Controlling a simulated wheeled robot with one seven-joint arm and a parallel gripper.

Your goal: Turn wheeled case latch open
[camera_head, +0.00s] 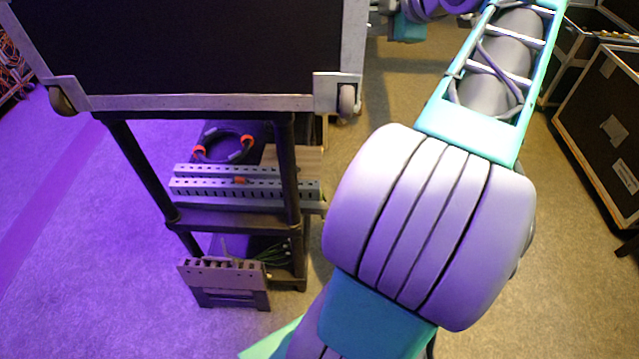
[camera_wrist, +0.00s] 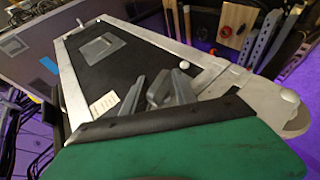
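A black wheeled case (camera_head: 190,45) with metal edges and casters at its lower corners stands on a black rack at upper left in the head view. In the wrist view, a black case panel (camera_wrist: 140,65) with silver edging lies beyond my gripper (camera_wrist: 154,74). A grey recessed plate, likely the latch (camera_wrist: 100,48), sits on that panel, with a pale label lower down. My gripper's grey fingers stand apart with a narrow gap, seemingly empty, and short of the plate. The green housing hides the panel's near part. The head view does not clearly show my gripper.
The black rack (camera_head: 232,218) under the case holds a coiled cable (camera_head: 222,143) and perforated metal rails (camera_head: 245,190). A slotted grey holder (camera_head: 225,283) stands in front. More black cases (camera_head: 605,130) stand at right. Carpet is open at lower left.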

